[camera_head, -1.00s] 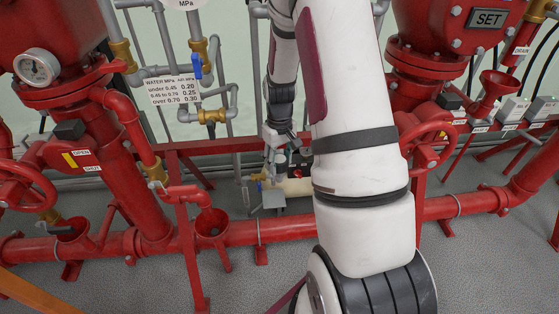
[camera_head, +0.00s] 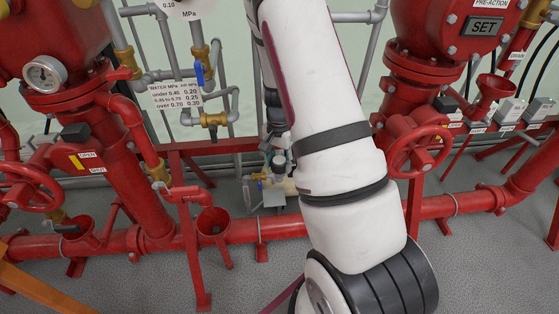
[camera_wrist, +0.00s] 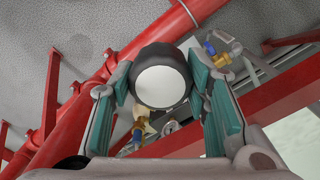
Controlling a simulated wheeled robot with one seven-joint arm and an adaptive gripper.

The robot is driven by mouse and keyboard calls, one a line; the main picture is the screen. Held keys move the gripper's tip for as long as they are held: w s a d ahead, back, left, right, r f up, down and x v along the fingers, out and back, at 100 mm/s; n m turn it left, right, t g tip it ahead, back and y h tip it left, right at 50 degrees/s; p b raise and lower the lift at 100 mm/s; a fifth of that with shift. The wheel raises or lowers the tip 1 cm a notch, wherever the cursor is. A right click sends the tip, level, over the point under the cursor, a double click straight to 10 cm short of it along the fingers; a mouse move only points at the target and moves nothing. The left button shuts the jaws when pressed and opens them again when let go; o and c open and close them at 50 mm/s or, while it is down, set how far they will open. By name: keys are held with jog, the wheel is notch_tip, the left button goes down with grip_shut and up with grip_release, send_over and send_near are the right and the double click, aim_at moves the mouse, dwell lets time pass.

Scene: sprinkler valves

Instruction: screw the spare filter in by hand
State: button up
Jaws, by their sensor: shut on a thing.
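My gripper (camera_wrist: 161,62) is shut on a short round thing, which I take to be the spare filter (camera_wrist: 161,84), with a dark rim and a white round face. The teal finger pads press on its two sides in the wrist view. In the head view my gripper (camera_head: 279,152) is small, close above a small cream unit (camera_head: 290,186) with brass fittings, low behind the red rail. I cannot tell whether the filter touches anything, and no socket for it shows clearly.
A red pipe (camera_head: 330,212) runs low across the scene. Red valve stations stand left and right, with a handwheel (camera_head: 418,144) close right of my arm. Brass fittings (camera_wrist: 139,116) and a brass valve with a blue handle (camera_wrist: 218,47) show near the gripper. Open grey floor lies in front.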

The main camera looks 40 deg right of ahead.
jog(key=o, duration=1.5)
